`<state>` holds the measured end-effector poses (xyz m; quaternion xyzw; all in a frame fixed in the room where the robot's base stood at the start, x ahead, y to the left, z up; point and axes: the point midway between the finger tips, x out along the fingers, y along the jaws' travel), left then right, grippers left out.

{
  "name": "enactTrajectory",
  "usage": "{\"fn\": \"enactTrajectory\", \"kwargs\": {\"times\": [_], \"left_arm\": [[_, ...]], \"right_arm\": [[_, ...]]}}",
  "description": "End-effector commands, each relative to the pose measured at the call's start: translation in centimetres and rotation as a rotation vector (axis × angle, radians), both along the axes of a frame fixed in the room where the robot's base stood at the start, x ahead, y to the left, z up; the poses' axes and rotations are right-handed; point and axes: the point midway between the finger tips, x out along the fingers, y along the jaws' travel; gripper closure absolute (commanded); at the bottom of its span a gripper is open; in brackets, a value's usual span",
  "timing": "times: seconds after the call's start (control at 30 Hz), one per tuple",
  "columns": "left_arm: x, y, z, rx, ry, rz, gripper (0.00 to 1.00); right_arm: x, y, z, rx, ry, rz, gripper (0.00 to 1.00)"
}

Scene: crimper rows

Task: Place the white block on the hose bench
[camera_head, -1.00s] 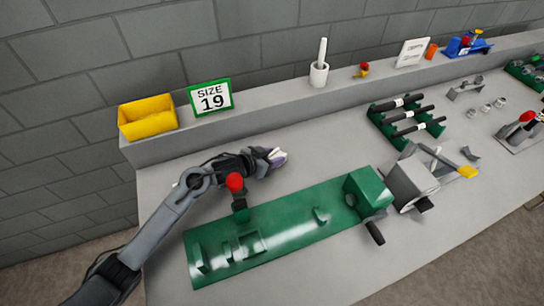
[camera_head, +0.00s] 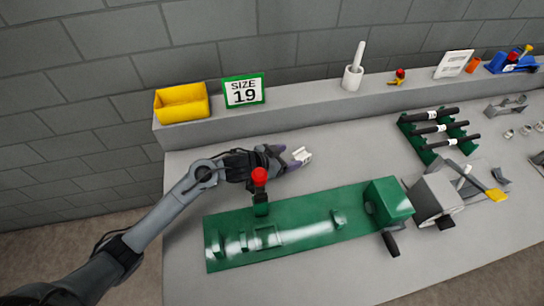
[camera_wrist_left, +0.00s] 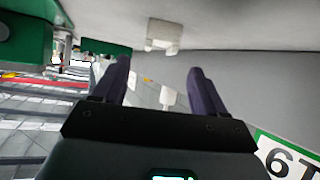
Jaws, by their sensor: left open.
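The small white block (camera_head: 302,156) appears on the grey bench top (camera_head: 340,163), behind the long green fixture and in front of the raised ledge. My left gripper (camera_head: 288,158) reaches in from the left, just left of the block, with its dark purple fingers apart. In the left wrist view the white block (camera_wrist_left: 163,35) lies beyond the open fingertips (camera_wrist_left: 158,66), roughly in line with the space between them, and looks clear of both. My right gripper is not in view.
The green fixture (camera_head: 290,238) has a red knob (camera_head: 260,177) close below my left wrist. A hose rack (camera_head: 438,132) stands right; bench between is clear.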

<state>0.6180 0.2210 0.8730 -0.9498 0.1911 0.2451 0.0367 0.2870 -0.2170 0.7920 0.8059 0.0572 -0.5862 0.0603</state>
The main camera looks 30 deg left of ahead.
Motion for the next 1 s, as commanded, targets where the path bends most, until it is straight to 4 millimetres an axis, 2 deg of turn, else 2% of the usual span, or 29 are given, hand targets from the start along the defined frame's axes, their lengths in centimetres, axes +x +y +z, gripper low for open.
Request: {"fn": "enactTrajectory", "kwargs": {"times": [0.03,0.2,0.4,0.6,1.0], "left_arm": [[-0.9,0.4,0.8,0.002,0.001,-0.001,0.28],[-3.3,1.4,2.1,0.002,0.002,-0.001,0.28],[-5.2,2.2,3.1,0.001,0.002,-0.001,0.28],[-5.9,2.5,3.5,0.000,0.001,-0.001,0.28],[-5.9,2.5,3.5,0.000,0.000,-0.001,0.28]], "right_arm": [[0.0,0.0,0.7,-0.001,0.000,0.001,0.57],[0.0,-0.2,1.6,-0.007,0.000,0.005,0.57],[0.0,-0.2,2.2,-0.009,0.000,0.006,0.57],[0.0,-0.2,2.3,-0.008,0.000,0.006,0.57],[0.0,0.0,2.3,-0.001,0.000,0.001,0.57]]}}
